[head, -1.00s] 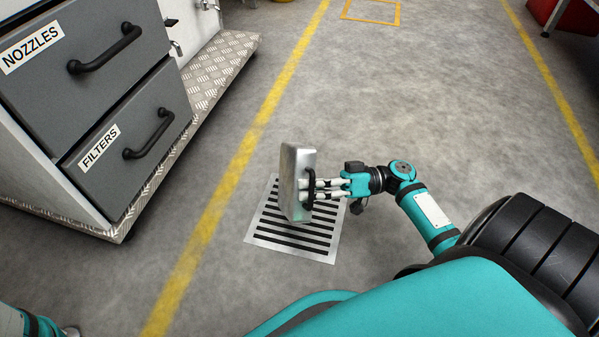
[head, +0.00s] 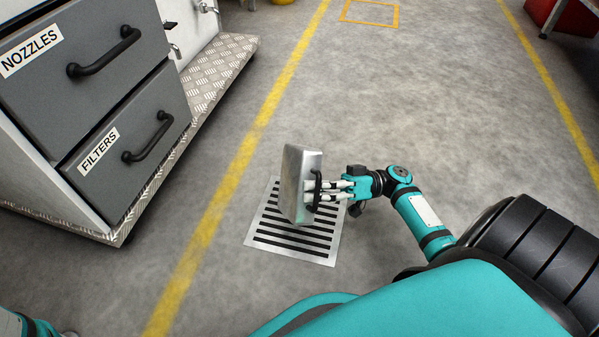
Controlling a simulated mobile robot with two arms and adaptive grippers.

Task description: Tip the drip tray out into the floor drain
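The drip tray (head: 297,182) is a silver metal pan with a black handle (head: 317,190) on its right side. It is tipped steeply on edge above the floor drain (head: 294,243), a pale square plate with black slots. My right gripper (head: 318,190) comes in from the right and is shut on the tray's handle. The tray hides part of the drain's upper middle. I cannot see inside the tray or any liquid. Of my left arm only a teal part shows at the bottom left corner; its gripper is out of view.
A grey drawer cabinet (head: 85,45) labelled NOZZLES and FILTERS stands at the left on a chequer-plate step (head: 215,75). A yellow floor line (head: 235,170) runs between it and the drain. Grey floor beyond the drain is clear. A red object (head: 568,15) is at the far right.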

